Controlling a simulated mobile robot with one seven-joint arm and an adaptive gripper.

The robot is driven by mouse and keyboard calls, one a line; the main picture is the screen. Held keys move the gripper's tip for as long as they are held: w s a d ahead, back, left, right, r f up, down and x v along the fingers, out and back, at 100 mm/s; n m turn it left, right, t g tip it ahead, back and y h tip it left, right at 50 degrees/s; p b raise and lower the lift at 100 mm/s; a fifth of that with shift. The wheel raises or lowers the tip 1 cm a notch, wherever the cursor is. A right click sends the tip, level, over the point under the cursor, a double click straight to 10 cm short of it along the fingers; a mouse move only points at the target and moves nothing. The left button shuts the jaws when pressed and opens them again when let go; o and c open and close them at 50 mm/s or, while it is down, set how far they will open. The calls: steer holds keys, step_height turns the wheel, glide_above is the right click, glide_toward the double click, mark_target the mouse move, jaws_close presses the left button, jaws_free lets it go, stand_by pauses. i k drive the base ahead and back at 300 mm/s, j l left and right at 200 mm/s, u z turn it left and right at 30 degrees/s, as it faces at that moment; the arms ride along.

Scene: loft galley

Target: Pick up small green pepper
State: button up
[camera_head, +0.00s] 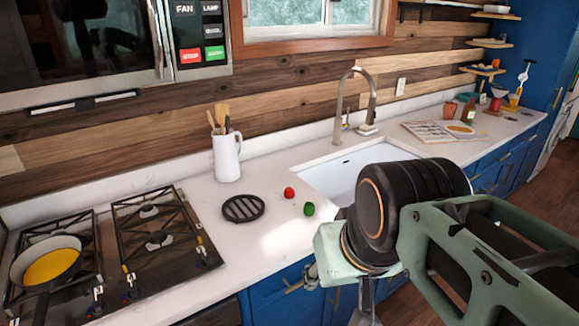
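A small green pepper (309,209) lies on the white countertop, between the black trivet and the sink. A small red round item (289,193) lies just behind it to the left. My arm reaches in from the right side, with its thick black joint over the sink's front edge. My gripper (362,305) is low in the picture, in front of the counter and apart from the pepper. It is mostly hidden by the arm and cut off by the bottom edge, so its opening does not show.
A black trivet (243,208) lies left of the pepper. A white pitcher (227,157) with utensils stands behind it. The gas stove (160,242) with a yellow-filled pan (50,264) is at left. The sink (345,172) with its tall faucet (341,105) is right of the pepper.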

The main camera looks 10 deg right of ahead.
mark_target(309, 209)
steer(key=z, duration=0.2)
steer(key=u, duration=1.75)
steer(key=z, duration=1.75)
steer(key=i+l, duration=0.5)
steer(key=i+l+z, duration=0.2)
steer(key=i+l, duration=0.6)
steer(key=l, duration=0.15)
